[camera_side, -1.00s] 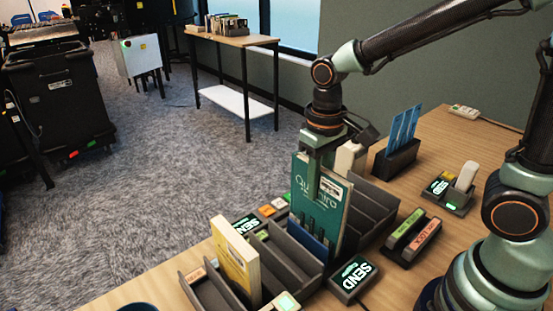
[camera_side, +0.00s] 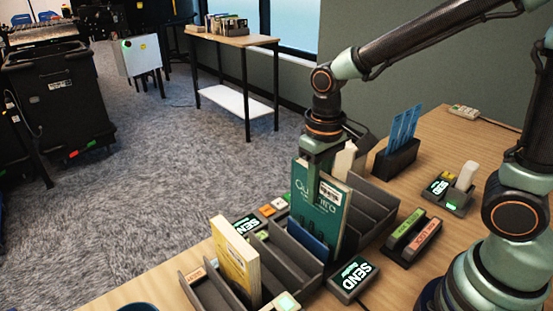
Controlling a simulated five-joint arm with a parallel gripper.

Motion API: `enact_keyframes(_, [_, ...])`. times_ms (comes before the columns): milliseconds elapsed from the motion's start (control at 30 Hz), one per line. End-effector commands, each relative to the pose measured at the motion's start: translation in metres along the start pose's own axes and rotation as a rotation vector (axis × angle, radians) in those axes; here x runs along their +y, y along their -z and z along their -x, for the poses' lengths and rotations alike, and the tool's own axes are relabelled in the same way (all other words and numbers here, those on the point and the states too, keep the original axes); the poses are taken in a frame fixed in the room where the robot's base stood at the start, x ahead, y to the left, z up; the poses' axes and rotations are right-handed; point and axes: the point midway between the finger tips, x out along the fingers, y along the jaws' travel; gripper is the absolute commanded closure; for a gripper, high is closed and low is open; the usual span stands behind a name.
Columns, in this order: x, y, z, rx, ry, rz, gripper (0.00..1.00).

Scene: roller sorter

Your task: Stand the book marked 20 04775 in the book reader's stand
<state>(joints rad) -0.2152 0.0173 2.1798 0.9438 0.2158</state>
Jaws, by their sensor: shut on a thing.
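A teal book (camera_side: 331,219) with a white label stands upright in the dark slotted rack (camera_side: 372,192). Its label is too small to read, so I cannot tell whether it is marked 20 04775. My gripper (camera_side: 322,166) is at the book's top edge, shut on it, with its fingertips partly hidden. A yellow book (camera_side: 237,262) stands tilted in a front slot. A blue book (camera_side: 308,240) sits low in the slot just in front of the teal one. I cannot tell which holder is the book reader's stand.
A lit SEND box (camera_side: 352,279) lies right of the rack, and another SEND box (camera_side: 243,225) lies behind it. Green and orange labelled blocks (camera_side: 412,237) and a dark holder with blue cards (camera_side: 396,160) stand to the right.

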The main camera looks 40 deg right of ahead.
Motion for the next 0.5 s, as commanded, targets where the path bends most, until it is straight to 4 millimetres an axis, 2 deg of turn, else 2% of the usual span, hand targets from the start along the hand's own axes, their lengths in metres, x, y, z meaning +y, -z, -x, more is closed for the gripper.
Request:
enact_keyframes(100, [0.0000, 0.0001, -0.0022, 0.000, 0.000, 0.000, 1.00])
enact_keyframes(133, [-0.0001, 0.0002, -0.0019, 0.001, 0.000, 0.000, 0.64])
enact_keyframes(200, [0.0000, 0.0002, -0.0018, 0.001, 0.000, 0.000, 0.40])
enact_keyframes(500, [0.0001, -0.0002, -0.0017, -0.001, 0.000, 0.000, 0.40])
